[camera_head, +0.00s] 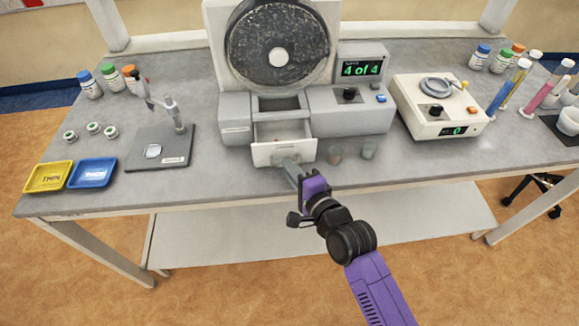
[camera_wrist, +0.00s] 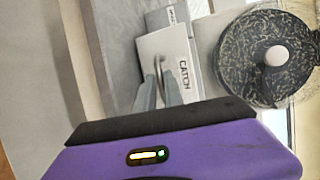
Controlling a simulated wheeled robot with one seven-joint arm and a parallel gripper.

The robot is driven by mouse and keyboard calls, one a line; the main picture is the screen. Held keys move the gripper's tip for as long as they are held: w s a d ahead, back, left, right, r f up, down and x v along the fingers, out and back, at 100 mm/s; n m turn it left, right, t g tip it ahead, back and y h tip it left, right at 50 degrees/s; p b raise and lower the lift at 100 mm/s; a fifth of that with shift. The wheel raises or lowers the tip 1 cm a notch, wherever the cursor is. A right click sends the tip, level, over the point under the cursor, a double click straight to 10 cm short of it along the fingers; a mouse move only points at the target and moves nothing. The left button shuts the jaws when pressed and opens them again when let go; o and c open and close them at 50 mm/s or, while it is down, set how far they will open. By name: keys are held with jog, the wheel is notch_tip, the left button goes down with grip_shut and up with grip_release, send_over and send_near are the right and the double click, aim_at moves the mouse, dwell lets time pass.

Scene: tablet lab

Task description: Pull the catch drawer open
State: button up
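The catch drawer (camera_head: 284,153) stands pulled out from the grey base of the machine with the dark disc (camera_head: 278,45). Its inside shows behind the white front panel. In the wrist view the drawer front (camera_wrist: 179,52) carries the word CATCH and a curved metal handle (camera_wrist: 158,69). My gripper (camera_head: 288,164) is at the drawer front, with its fingers at the handle. In the wrist view my gripper's fingers (camera_wrist: 158,88) lie on both sides of the handle, close against it. The exact contact is small and partly hidden.
A white balance-like device (camera_head: 438,106) stands further right. At left are a stand on a dark base (camera_head: 160,148) and yellow (camera_head: 48,177) and blue (camera_head: 92,172) trays. The space before the table is clear.

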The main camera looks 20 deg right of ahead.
jog(key=shift+o, duration=1.3)
jog(key=shift+s, duration=0.1)
jog(key=b+v, duration=0.1)
jog(key=v, duration=0.6)
jog(key=shift+s, duration=0.35)
jog(key=shift+r, duration=0.1)
